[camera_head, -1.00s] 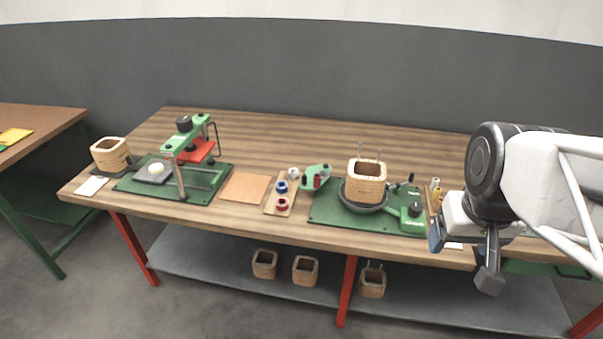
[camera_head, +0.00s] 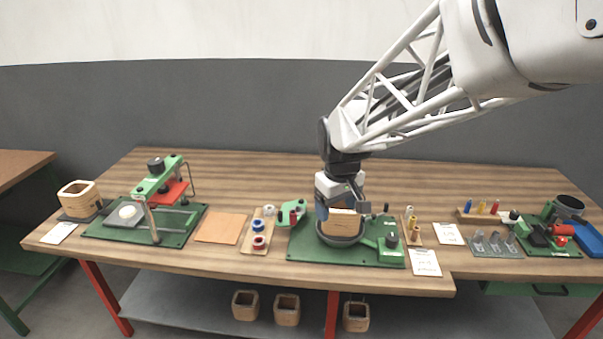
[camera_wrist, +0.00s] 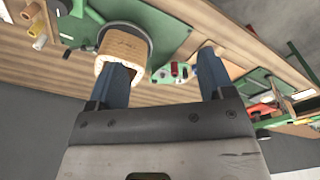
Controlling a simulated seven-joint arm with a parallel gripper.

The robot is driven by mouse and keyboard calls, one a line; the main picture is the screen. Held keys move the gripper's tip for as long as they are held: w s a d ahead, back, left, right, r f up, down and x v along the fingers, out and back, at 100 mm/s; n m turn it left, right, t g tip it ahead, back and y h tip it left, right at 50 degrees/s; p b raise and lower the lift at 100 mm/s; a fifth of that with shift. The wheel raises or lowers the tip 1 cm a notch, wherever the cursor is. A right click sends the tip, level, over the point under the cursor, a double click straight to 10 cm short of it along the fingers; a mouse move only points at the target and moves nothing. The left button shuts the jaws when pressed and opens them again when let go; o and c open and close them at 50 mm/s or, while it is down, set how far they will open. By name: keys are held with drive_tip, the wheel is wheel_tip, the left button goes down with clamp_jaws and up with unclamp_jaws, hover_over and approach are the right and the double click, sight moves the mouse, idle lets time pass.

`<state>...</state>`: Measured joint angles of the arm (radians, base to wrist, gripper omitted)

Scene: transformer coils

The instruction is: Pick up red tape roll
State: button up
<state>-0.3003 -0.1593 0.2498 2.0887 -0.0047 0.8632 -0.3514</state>
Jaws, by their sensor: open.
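The wooden coil former (camera_wrist: 122,45) shows behind the left finger. I cannot make out the red roll in the wrist view.
The winding stand's green base (camera_head: 304,250) lies under my gripper. A green tool with a red part (camera_head: 293,213) stands between the rolls and the former. An orange sheet (camera_head: 220,228) lies left of the board, and a green press (camera_head: 158,185) stands further left. The table's back strip is clear.

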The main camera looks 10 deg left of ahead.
drive_tip(key=w+a+f+n, duration=0.3)
drive_tip(key=w+a+f, duration=0.4)
drive_tip(key=a, duration=0.3)
drive_tip(key=n+g, duration=0.1)
drive_tip(key=n, duration=0.2)
approach(260, 241)
drive_tip(key=shift+s+f, duration=0.35)
drive_tip(key=shift+s, duration=0.1)
drive_tip(key=shift+f, duration=0.1)
drive_tip(key=shift+f, duration=1.2)
drive_tip(key=shift+f, duration=0.15)
drive_tip(key=shift+s+f, duration=0.15)
drive_tip(key=shift+f, duration=2.3)
drive_tip(key=shift+c, duration=0.4)
